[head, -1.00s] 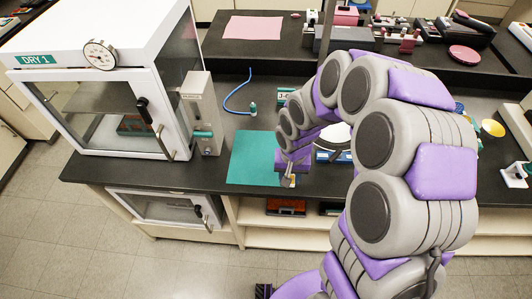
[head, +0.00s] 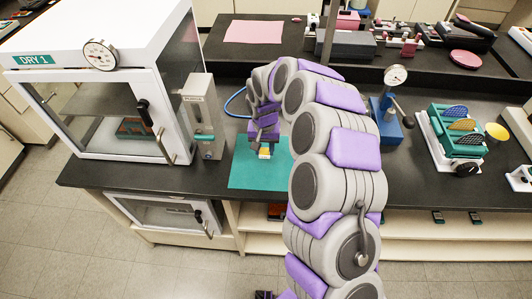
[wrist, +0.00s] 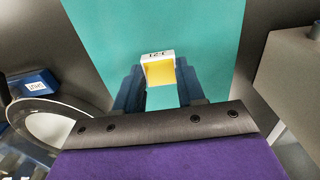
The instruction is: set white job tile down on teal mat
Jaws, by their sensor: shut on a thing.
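My gripper (head: 264,146) hangs over the back half of the teal mat (head: 250,178). It is shut on the white job tile (wrist: 157,56), with one dark finger on each side. In the head view only a small yellow and white bit of the tile (head: 265,151) shows below the fingers. Teal mat (wrist: 205,25) fills the wrist view behind the tile. I cannot tell whether the tile touches the mat or is just above it.
A grey dispenser-like box (head: 203,118) stands close left of the mat, next to the white DRY 1 cabinet (head: 120,110). A blue dial-gauge stand (head: 386,118) and a green rack (head: 455,130) are to the right. The mat's front is bare.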

